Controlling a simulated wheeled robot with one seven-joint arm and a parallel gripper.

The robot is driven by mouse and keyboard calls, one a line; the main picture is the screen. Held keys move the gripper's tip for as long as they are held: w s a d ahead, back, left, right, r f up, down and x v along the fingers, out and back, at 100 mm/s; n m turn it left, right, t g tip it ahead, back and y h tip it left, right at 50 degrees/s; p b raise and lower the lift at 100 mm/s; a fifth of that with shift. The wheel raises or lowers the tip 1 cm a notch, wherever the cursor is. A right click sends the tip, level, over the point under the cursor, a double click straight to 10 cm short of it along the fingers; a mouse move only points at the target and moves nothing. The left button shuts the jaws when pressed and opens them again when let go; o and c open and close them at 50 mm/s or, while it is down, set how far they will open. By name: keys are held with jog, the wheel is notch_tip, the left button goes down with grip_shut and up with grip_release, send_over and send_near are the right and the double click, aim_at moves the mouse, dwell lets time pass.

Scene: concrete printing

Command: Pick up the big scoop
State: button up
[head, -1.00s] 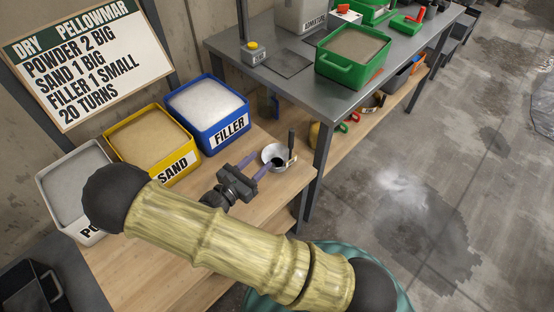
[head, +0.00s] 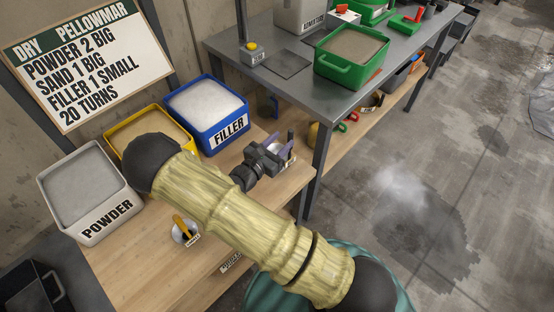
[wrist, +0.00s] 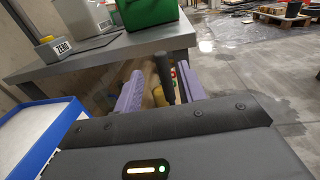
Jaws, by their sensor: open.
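A metal scoop (head: 275,148) with a dark upright handle sits on the wooden bench near its right end. Its bowl is mostly hidden behind my gripper (head: 282,152) in the head view. In the wrist view the dark handle (wrist: 165,76) stands between the two purple fingers of my gripper (wrist: 160,90). The fingers are apart, with gaps on both sides of the handle. A second scoop (head: 183,231), with a yellow handle and a small label, lies on the bench nearer the powder bin. The scoops' labels are too small to read surely.
The powder (head: 88,208), sand (head: 115,135) and filler (head: 230,134) bins line the bench's back. A grey metal table (head: 290,85) with a green tub (head: 345,77) stands beyond the scoop. The bench front is mostly clear.

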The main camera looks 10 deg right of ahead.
aim_at(289, 136)
jog(key=x, duration=0.5)
jog(key=shift+s+d+f+p, duration=0.1)
jog(key=shift+d+f+p, duration=0.1)
jog(key=shift+p, duration=0.2)
grip_shut()
